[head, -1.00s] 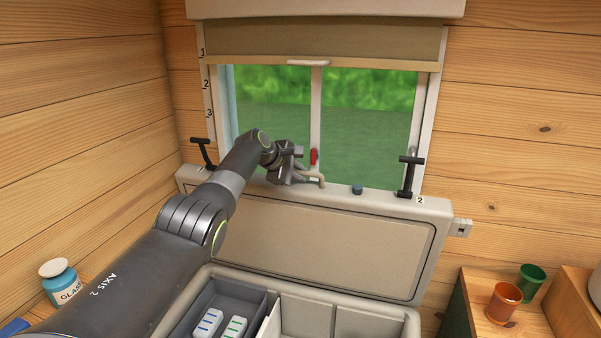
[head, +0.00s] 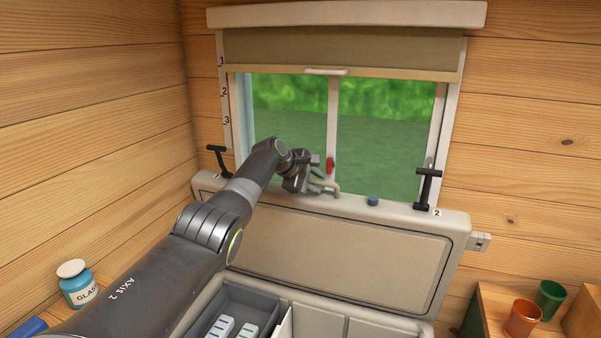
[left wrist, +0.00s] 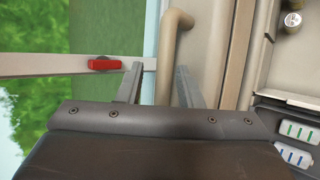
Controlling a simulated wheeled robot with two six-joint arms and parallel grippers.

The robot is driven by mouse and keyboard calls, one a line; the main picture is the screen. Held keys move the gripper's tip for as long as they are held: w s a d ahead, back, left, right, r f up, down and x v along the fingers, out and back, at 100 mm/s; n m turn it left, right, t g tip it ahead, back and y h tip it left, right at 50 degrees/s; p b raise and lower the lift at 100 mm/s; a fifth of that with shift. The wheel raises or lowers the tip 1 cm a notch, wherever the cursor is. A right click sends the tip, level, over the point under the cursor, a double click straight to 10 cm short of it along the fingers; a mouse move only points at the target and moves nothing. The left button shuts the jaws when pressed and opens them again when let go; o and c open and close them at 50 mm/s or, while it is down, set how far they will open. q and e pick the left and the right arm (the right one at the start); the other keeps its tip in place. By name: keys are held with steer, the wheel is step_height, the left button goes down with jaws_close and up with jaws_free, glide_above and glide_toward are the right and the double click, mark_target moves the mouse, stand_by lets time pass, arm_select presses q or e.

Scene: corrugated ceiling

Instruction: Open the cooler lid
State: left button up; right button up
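The cooler lid (head: 330,255) is raised and stands steeply, its inner panel facing me and its upper edge near the window sill. A tan curved handle (head: 332,189) shows at its upper edge. The open cooler body (head: 385,327) is below, with its compartments exposed. My left gripper (head: 318,181) is beside the handle. In the left wrist view, the gripper (left wrist: 158,67) has its two fingers apart, with the handle (left wrist: 176,28) passing in the gap between them; I cannot tell whether they touch it. My right gripper is out of view.
Behind the lid is a window with a red latch (head: 330,165). Black T-shaped levers (head: 428,188) flank it. A glass jar (head: 77,284) stands at left. Orange (head: 522,319) and green (head: 549,300) cups stand at right. White packs (head: 221,327) lie in the cooler's grey tray.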

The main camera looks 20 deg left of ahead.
arm_select(q)
steer(key=shift+a+f, duration=0.1)
steer(key=shift+f, duration=0.05)
steer(key=shift+s+a+r, duration=0.2)
steer(key=shift+s+r, duration=0.1)
steer(key=shift+s+a+r+b, duration=0.3)
steer(key=shift+s+r+b, duration=0.05)
steer(key=shift+s+r, duration=0.05)
steer(key=b+v, duration=0.5)
steer(key=v, duration=1)
steer(key=shift+r, duration=0.15)
steer(key=shift+s+d, duration=0.1)
steer(key=shift+d, duration=0.05)
